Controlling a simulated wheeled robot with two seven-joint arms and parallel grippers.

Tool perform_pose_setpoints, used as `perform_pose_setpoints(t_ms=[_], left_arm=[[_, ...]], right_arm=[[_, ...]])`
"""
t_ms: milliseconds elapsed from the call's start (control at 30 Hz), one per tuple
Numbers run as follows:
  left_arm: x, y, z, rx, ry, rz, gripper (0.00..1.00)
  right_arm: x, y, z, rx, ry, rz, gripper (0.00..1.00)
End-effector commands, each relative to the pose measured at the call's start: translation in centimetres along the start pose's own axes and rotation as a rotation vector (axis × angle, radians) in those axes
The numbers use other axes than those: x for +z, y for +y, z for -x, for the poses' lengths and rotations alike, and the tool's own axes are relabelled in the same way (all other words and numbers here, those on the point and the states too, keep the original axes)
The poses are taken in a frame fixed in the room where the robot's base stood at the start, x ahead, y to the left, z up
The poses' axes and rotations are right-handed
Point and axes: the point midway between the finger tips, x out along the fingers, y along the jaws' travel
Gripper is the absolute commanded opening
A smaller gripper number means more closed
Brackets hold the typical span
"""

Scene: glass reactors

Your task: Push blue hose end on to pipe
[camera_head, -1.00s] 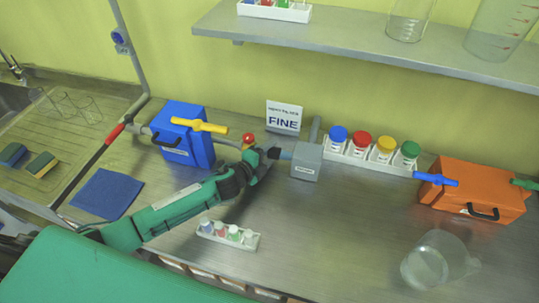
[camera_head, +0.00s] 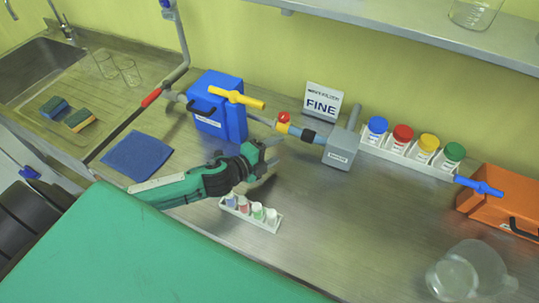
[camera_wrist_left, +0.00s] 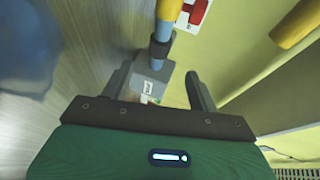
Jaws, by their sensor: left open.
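The blue hose end (camera_head: 319,138) has a dark band and lies in line between a yellow fitting (camera_head: 294,131) and the small grey box (camera_head: 341,151). In the left wrist view the blue hose end (camera_wrist_left: 164,29) also shows, with the dark band between it and the grey box. I cannot tell the pipe from the hose at the joint, nor how far they overlap. My left gripper (camera_head: 275,154) is open and empty, left of and nearer than the hose, apart from it. Its fingers also show in the left wrist view (camera_wrist_left: 161,80). My right gripper is not in view.
A blue box (camera_head: 232,122) with a yellow handle stands left of the hose. A vial rack (camera_head: 267,226) lies just below my left gripper. A rack of coloured-lid jars (camera_head: 410,165), an orange box (camera_head: 495,213) and a glass beaker (camera_head: 470,270) stand to the right.

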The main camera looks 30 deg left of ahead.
Motion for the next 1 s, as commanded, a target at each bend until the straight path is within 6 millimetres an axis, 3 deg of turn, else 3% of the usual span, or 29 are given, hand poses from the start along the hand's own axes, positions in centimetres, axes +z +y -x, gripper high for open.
perform_pose_setpoints(t_ms=[233, 767, 867, 1000], left_arm=[[0.0, 0.0, 1.4, 0.000, 0.000, -0.001, 0.60], [0.0, -0.1, 1.4, 0.000, 0.000, -0.001, 0.60], [-0.1, -0.8, 1.6, -0.001, 0.000, -0.001, 0.60], [-0.3, -3.2, 2.2, -0.001, 0.000, -0.001, 0.60]], right_arm=[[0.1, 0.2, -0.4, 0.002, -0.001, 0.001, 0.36], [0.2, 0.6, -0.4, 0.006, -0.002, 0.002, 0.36], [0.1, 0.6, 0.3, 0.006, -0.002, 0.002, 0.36], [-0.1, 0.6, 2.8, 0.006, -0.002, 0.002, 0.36]])
